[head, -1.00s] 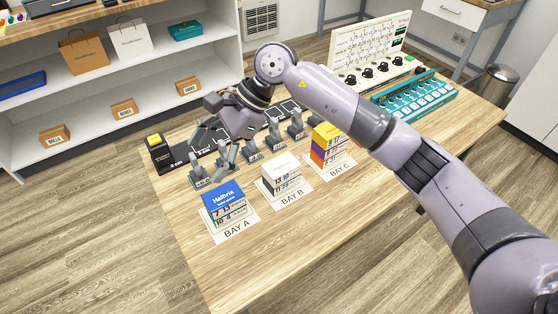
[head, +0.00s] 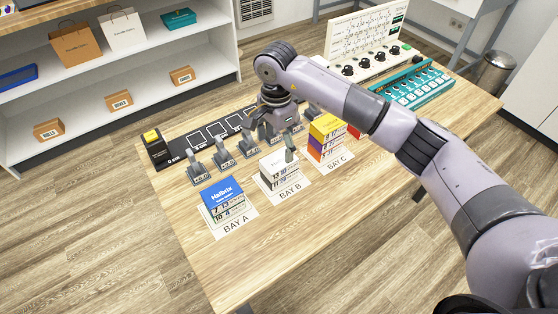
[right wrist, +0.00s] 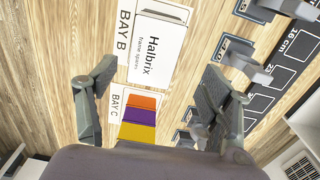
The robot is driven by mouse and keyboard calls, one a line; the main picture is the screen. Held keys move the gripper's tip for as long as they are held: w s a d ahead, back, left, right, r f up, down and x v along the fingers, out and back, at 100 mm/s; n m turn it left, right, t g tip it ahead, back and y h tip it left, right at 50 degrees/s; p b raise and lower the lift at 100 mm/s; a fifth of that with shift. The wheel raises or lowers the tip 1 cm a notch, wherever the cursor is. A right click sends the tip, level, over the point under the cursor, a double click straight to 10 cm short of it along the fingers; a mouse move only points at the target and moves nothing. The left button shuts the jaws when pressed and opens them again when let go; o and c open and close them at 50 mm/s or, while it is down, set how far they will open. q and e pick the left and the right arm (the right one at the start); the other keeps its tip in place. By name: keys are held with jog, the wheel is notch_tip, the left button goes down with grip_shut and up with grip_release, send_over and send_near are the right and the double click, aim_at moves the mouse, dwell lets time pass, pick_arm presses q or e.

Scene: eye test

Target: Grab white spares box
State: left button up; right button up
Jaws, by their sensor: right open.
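The white spares box (head: 277,172) stands on the BAY B card (head: 290,194) on the wooden table. In the right wrist view its white Halbrix top (right wrist: 160,50) lies beyond the fingertips, across the gap between the fingers. My right gripper (head: 278,138) is at the far side of the box, pointing down, with one finger partly overlapping the box's top right in the head view. In the right wrist view the gripper (right wrist: 155,85) is open with nothing between its fingers. Whether a finger touches the box cannot be told. My left gripper is not in view.
A blue-topped box (head: 224,198) stands in BAY A, and a yellow, purple and orange box (head: 326,138) in BAY C. Grey clamp-like stands (head: 222,157) line the black ruler board (head: 205,136) behind. A teal keypad panel (head: 415,85) is at the right. The table front is clear.

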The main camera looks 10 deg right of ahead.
aim_at(279, 159)
jog(key=shift+f, duration=0.6)
jog(key=f, duration=0.1)
jog(key=f+p, duration=0.1)
jog(key=f, duration=0.2)
jog(key=shift+s+d+f+p, duration=0.15)
jog(key=shift+s+d+p, duration=0.05)
jog(key=shift+s+p, duration=0.2)
jog(key=shift+w+f, duration=0.1)
jog(key=shift+f, duration=0.35)
jog(key=c, duration=1.3)
jog(key=shift+r, duration=0.1)
